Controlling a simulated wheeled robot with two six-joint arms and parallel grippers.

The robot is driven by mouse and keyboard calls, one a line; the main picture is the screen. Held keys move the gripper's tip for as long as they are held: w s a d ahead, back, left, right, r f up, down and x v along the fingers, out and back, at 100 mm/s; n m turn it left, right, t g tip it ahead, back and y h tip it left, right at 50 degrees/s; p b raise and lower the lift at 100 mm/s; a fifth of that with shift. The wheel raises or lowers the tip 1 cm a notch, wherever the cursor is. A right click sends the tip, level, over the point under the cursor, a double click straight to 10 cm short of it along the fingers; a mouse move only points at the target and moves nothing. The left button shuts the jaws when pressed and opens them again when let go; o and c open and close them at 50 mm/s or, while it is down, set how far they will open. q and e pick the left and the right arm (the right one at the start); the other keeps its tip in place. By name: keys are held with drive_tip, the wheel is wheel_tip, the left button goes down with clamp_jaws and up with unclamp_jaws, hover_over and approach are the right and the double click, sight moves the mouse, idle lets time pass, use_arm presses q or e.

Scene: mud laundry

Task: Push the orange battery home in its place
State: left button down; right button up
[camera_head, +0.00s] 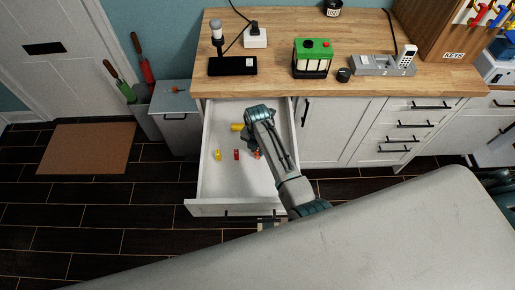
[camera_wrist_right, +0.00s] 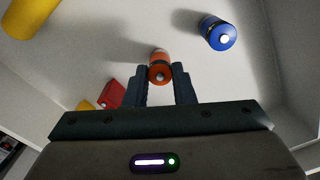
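The orange battery (camera_head: 257,154) is in the open drawer (camera_head: 215,178). In the right wrist view the orange battery (camera_wrist_right: 160,67) has its end toward the camera, between the two finger tips. My right gripper (camera_wrist_right: 161,88) reaches down into the drawer with a finger on each side of it. I cannot tell whether the fingers press on it. In the head view the gripper (camera_head: 252,146) is partly hidden by its own arm. My left gripper is not in view. The counter holds a green-topped device (camera_head: 312,58) and a grey charger-like unit (camera_head: 371,66).
A red battery (camera_head: 237,154), a small yellow one (camera_head: 218,155) and a larger yellow one (camera_head: 237,127) are in the drawer. A blue battery (camera_wrist_right: 218,33) shows in the right wrist view. The drawer walls enclose the gripper. A black tray (camera_head: 232,66) lies on the counter.

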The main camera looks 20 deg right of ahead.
drive_tip(key=shift+r+p, duration=0.85)
drive_tip(key=shift+r, duration=2.2)
drive_tip(key=shift+f, duration=0.5)
wheel_tip(320, 180, down, 5)
drive_tip(key=shift+f+b, duration=0.15)
drive_tip(key=shift+b, duration=0.8)
drive_tip(key=shift+r, duration=0.4)
drive_tip(key=shift+c, duration=0.2)
